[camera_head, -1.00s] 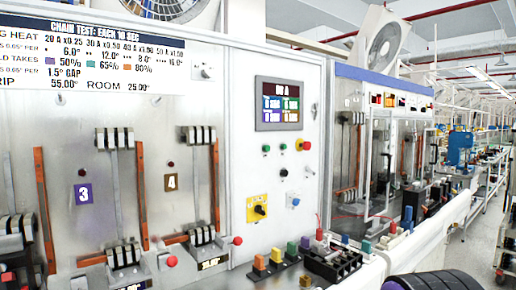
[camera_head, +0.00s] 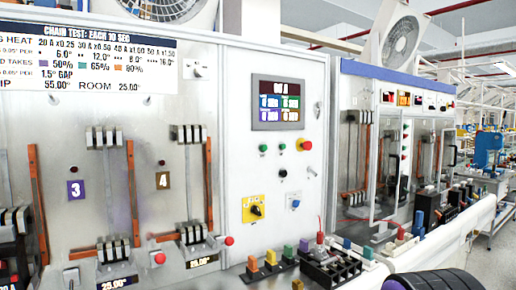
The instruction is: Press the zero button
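The white control panel (camera_head: 232,120) stands in the middle of the head view. Its small controls carry labels too small to read, so I cannot tell for certain which is the zero button. A blue button (camera_head: 295,203) sits low on the panel, right of a yellow plate with a black rotary knob (camera_head: 256,209). Higher up are two green buttons (camera_head: 282,146), a red mushroom button (camera_head: 304,145) and a black knob (camera_head: 283,172). A display (camera_head: 279,103) with coloured fields is above them. My gripper is not in view, and nothing covers these controls.
Left are breaker bays with orange bars, numbered 3 (camera_head: 75,190) and 4 (camera_head: 163,181). Below the panel, coloured blocks (camera_head: 270,258) and a black terminal block (camera_head: 330,267) with a red lead stand on the bench. A similar station (camera_head: 395,140) is at right; an aisle lies beyond.

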